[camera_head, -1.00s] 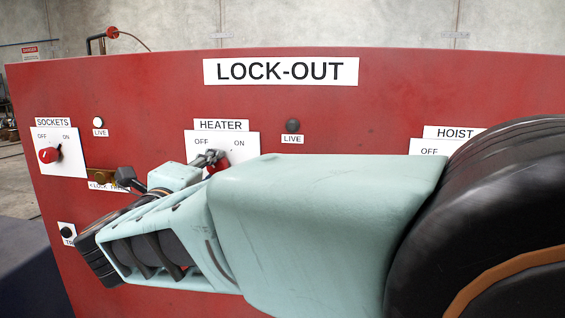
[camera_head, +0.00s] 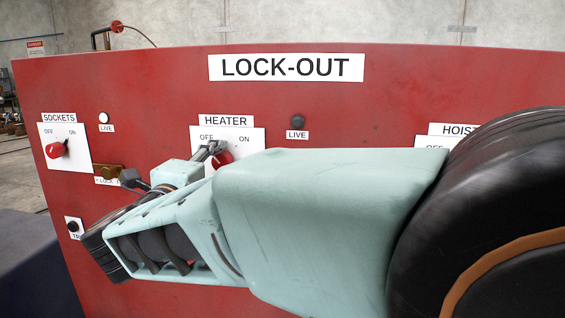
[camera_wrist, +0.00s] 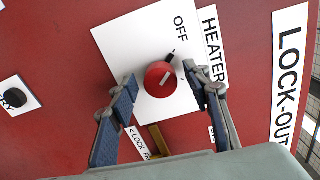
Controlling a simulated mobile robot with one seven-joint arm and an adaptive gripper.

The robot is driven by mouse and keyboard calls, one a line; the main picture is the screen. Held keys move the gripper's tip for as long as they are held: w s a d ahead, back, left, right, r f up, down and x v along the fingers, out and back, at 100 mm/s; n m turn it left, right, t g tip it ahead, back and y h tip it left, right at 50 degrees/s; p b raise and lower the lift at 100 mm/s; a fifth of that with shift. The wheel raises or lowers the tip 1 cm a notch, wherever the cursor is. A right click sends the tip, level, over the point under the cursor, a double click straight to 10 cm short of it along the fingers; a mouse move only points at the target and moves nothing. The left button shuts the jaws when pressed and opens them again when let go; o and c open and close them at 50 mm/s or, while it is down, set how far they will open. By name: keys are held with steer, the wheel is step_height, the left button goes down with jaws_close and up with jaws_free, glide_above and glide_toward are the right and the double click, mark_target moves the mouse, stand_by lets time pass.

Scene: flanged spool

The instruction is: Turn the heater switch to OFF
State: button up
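The heater switch is a round red knob (camera_wrist: 160,80) on a white plate (camera_wrist: 122,40) headed HEATER. Its black pointer tip aims toward the OFF word in the wrist view; ON is hidden there behind a finger. The knob also shows in the head view (camera_head: 223,160), partly covered by my fingers. My gripper (camera_wrist: 160,73) is open, with one finger on each side of the knob and a visible gap to each. The lamp (camera_head: 297,122) marked LIVE beside the heater plate is dark.
The red LOCK-OUT panel (camera_head: 400,95) fills the view. At left are the sockets switch (camera_head: 56,150), pointing toward ON, a pale lamp (camera_head: 103,118), a brass part (camera_head: 108,170) and a black button (camera_head: 72,227). The hoist plate (camera_head: 430,141) is mostly hidden behind my arm.

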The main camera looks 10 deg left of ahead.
steer(key=s, duration=0.7)
steer(key=shift+s+a, duration=0.25)
steer(key=shift+a, duration=0.05)
